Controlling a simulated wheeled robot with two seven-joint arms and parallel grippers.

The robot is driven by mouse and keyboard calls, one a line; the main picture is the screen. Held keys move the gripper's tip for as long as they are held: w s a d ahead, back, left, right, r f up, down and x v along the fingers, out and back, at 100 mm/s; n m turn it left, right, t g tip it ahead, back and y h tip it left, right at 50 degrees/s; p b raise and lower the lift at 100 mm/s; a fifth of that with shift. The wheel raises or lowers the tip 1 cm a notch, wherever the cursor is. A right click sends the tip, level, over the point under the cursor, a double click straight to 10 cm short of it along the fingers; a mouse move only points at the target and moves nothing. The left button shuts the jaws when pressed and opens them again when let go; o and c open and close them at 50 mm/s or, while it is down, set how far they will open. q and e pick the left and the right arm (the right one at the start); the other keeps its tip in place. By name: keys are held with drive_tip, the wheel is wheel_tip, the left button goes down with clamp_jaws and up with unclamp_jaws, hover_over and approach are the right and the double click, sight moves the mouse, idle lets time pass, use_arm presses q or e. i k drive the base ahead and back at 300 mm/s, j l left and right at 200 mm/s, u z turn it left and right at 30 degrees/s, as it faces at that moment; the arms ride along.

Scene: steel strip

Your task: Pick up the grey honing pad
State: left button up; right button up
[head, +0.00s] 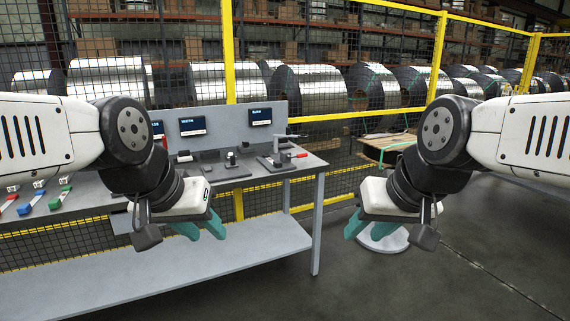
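I cannot make out the grey honing pad for certain; several small grey items lie on the workbench (261,177), and my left arm hides part of its top. My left gripper (203,229) hangs in front of the bench's front edge, above the lower shelf, with its teal fingers apart and nothing visible between them. My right gripper (369,232) hangs to the right of the bench over the floor, its teal fingers also apart and empty.
Red, blue and green tools (38,199) lie at the bench's left. A dark fixture (230,161) and a clamp-like device with a red handle (281,157) stand toward its right. The lower shelf (190,268) looks bare. Yellow-framed mesh fencing (229,60) stands behind.

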sight(283, 141)
drive_tip(key=i+l, duration=0.25)
drive_tip(key=i, duration=0.2)
drive_tip(key=i+l, duration=0.3)
drive_tip(key=i, duration=0.2)
drive_tip(key=i+l, duration=0.25)
drive_tip(key=i, duration=0.2)
drive_tip(key=i+l, duration=0.25)
drive_tip(key=i, duration=0.2)
drive_tip(key=i+l+z, duration=0.1)
drive_tip(key=i+l, duration=0.2)
drive_tip(key=i, duration=0.2)
drive_tip(key=i+l, duration=0.2)
drive_tip(key=i, duration=0.25)
drive_tip(key=i+l, duration=0.25)
drive_tip(key=i, duration=0.25)
drive_tip(key=i+l, duration=0.2)
drive_tip(key=i, duration=0.25)
